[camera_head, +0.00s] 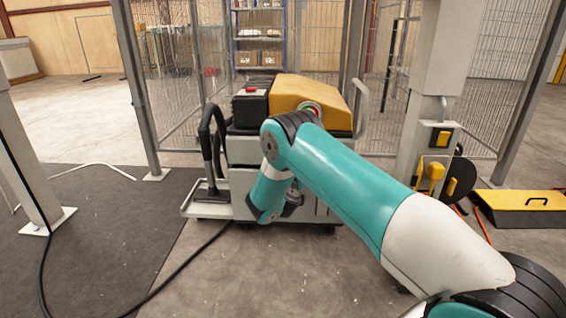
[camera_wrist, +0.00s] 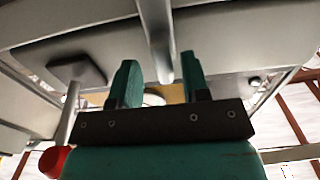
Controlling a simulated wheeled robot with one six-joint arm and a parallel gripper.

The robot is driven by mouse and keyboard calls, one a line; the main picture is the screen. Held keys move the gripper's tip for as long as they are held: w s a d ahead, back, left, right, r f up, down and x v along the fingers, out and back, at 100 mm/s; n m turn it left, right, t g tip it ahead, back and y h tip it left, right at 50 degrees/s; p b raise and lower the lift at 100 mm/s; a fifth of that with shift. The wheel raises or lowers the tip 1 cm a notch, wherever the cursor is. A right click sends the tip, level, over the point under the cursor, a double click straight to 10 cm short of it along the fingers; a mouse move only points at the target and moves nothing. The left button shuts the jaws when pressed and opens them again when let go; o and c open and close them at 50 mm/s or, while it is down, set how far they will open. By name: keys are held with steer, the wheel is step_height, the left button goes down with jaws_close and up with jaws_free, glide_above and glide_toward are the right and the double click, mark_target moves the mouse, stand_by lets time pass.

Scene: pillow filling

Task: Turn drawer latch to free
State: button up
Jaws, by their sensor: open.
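The grey machine (camera_head: 240,150) with a yellow hood (camera_head: 305,95) stands ahead in the head view. My teal arm crosses its front and hides much of its lower face and most of the gripper. In the wrist view my gripper (camera_wrist: 158,62) is open, with its two teal fingers apart. A rounded grey bar (camera_wrist: 156,30) runs down from the top edge between the fingers. I cannot tell whether the fingers touch it. I cannot make out for sure which part is the drawer latch; this bar may be it. Pale panels (camera_wrist: 80,22) lie behind the fingers.
A red rounded knob (camera_wrist: 54,161) shows low at the left in the wrist view. Black hoses (camera_head: 208,140) and a low ledge (camera_head: 205,208) are at the machine's left. A yellow-lidded box (camera_head: 520,200) lies at right. A black cable (camera_head: 185,270) crosses the floor.

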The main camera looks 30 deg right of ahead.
steer(key=shift+w+d, duration=0.2)
steer(key=shift+w, duration=0.2)
steer(key=shift+a, duration=0.15)
steer(key=shift+c, duration=0.2)
jaws_close()
steer(key=shift+n, duration=0.4)
steer(key=shift+w+a+f+n+p, duration=0.1)
steer(key=shift+n+p, duration=0.9)
steer(key=shift+n, duration=1.85)
steer(key=shift+w+a+f+n+p, duration=0.1)
steer(key=shift+n+p, duration=0.95)
steer(key=shift+n, duration=1.85)
steer(key=shift+a+n+p, duration=0.1)
steer(key=shift+n+p, duration=0.9)
steer(key=shift+n, duration=1.85)
